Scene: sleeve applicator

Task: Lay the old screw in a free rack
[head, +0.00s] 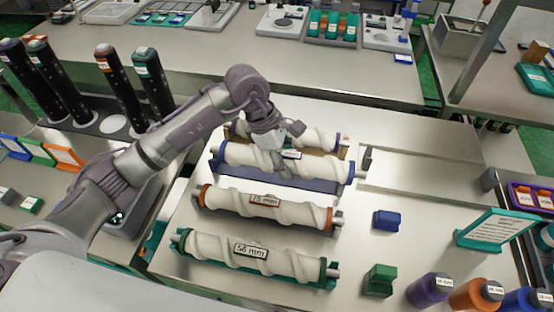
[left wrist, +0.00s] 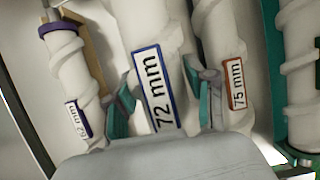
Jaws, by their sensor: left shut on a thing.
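My left gripper (head: 281,166) is shut around the middle of the white 72 mm screw (head: 243,156) with blue ends. In the left wrist view its fingers press both sides of this screw (left wrist: 150,28), beside the blue-framed label. A blue rack (head: 255,177) lies directly below it; whether the screw touches it I cannot tell. The purple-ended 62 mm screw (head: 318,138) lies behind, partly hidden by my gripper. The orange-ended 75 mm screw (head: 225,199) and the green-ended 56 mm screw (head: 210,247) lie in front in their racks. My right gripper is out of view.
A long grey bed (head: 420,178) extends to the right. A blue block (head: 387,219), a green block (head: 379,280), a teal sign (head: 495,229) and coloured bottles (head: 475,295) stand front right. Tall dark cylinders (head: 153,82) stand at left. The back bench (head: 240,60) has clear surface.

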